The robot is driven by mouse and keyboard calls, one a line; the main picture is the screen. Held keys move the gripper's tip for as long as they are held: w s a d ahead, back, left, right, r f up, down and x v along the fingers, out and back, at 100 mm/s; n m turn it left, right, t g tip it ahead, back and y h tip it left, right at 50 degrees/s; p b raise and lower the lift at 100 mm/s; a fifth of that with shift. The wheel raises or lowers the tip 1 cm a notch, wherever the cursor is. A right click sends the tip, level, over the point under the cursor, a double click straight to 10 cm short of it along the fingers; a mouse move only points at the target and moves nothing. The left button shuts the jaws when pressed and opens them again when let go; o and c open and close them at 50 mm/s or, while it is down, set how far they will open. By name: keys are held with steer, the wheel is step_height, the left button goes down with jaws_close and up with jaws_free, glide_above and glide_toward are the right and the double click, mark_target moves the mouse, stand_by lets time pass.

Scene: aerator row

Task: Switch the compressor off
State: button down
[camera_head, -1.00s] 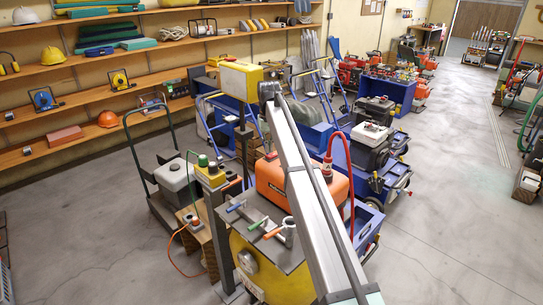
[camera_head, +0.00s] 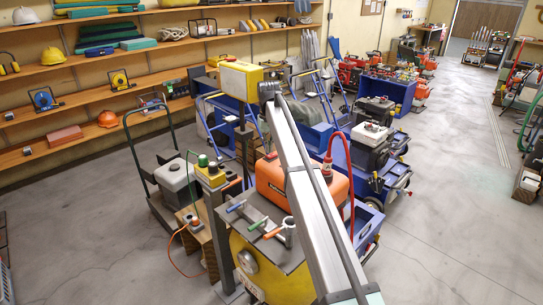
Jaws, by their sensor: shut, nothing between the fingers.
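An orange machine body (camera_head: 330,190) with a curved red hose (camera_head: 351,180) shows in the head view behind a long grey beam; it may be the compressor, but I see no clear label. Left of it, a yellow-topped control box (camera_head: 211,180) with a green knob (camera_head: 203,160) stands on a grey post. I cannot tell whether this is the compressor's switch or which position it is in. My gripper cannot be made out in the head view. The grey beam, which may be my arm, runs from the bottom up to a yellow box (camera_head: 240,81).
A grey-topped yellow stand (camera_head: 272,278) carries blue- and orange-handled tools. A dark-framed cart (camera_head: 150,183) stands left. An orange cable (camera_head: 178,262) lies on the floor. Blue carts (camera_head: 395,190) stand behind.

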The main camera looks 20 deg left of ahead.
mark_target(269, 156)
steer(key=shift+f, duration=1.25)
stand_by(0.6)
steer(key=shift+r, duration=0.1)
steer(key=shift+r+p, duration=1.45)
steer(key=shift+r, duration=2)
